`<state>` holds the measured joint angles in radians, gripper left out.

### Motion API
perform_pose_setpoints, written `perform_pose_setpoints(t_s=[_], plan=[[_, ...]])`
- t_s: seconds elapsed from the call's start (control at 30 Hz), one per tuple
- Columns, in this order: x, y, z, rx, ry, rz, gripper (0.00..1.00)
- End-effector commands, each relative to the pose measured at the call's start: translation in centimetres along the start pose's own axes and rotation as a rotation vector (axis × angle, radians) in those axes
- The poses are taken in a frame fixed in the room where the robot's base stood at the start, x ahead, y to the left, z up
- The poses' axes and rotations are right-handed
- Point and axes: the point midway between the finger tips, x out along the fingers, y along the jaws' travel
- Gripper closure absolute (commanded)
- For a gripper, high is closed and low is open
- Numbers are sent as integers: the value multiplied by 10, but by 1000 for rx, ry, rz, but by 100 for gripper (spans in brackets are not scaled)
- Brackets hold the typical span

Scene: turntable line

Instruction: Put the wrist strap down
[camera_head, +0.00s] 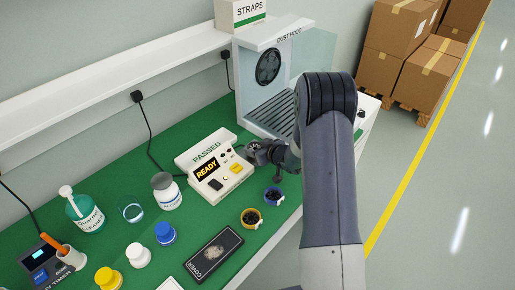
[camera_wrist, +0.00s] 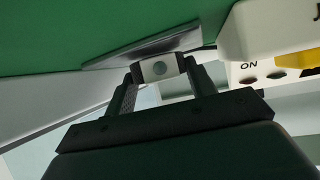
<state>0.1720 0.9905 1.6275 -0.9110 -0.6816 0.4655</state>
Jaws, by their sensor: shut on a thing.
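My gripper (camera_head: 260,152) is low over the green bench, just right of the white tester (camera_head: 211,186) with its READY display. In the head view my gripper and arm hide the strap.
A dust hood (camera_head: 262,105) stands behind my gripper. Two small cups, yellow-rimmed (camera_head: 250,225) and blue-rimmed (camera_head: 272,203), stand in front. A STRAPS box (camera_head: 240,15) sits on the shelf.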

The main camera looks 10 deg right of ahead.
Motion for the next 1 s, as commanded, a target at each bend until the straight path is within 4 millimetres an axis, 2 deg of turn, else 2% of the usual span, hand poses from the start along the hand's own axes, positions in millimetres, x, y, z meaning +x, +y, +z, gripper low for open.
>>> perform_pose_setpoints(t_s=[0.27, 0.3, 0.53, 1.0], plan=[[3, 0, 5, 0, 0, 0, 73], [2, 0, 4, 0, 0, 0, 46], [2, 0, 4, 1, 0, 0, 27], [1, 0, 3, 1, 0, 0, 26]])
